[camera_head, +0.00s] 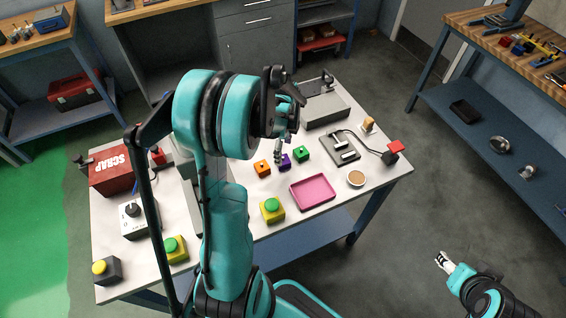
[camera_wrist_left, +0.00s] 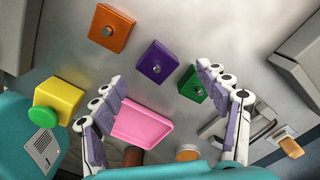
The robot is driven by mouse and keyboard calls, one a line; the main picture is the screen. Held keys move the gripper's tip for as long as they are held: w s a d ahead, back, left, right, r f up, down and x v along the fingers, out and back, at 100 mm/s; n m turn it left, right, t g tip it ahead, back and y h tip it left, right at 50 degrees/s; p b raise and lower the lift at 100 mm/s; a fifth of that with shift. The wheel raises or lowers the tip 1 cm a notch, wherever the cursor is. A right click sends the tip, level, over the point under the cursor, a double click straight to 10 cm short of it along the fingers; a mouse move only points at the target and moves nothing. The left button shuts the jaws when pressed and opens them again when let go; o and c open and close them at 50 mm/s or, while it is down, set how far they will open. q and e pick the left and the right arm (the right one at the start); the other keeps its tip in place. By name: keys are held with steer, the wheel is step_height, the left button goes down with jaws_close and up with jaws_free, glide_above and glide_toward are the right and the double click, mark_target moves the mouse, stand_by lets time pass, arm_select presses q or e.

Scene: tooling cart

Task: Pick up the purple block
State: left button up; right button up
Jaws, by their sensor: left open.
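The purple block (camera_head: 287,165) stands on the cart top between the orange block (camera_head: 262,169) and the green block (camera_head: 301,153), each with a small knob on top. My left gripper (camera_head: 279,152) is above the cart near the purple block, which it partly hides. In the left wrist view the open left gripper (camera_wrist_left: 163,80) has nothing between its fingers. The purple block (camera_wrist_left: 157,62) shows just past its fingertips, apart from them. My right gripper (camera_head: 443,262) is off the cart at the lower right, too small to tell its opening.
A pink tray (camera_head: 313,193) lies in front of the blocks, with a round container (camera_head: 355,178) to its right. Yellow boxes with green buttons (camera_head: 271,208) stand along the front edge. A grey case (camera_head: 325,110) stands behind.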

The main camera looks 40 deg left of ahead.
arm_select(q)
step_height(320, 180, down, 5)
steer(key=shift+s+d+r+b, duration=0.1)
steer(key=shift+b, duration=0.65)
steer(key=c, duration=1.3)
steer(key=shift+o, duration=0.2)
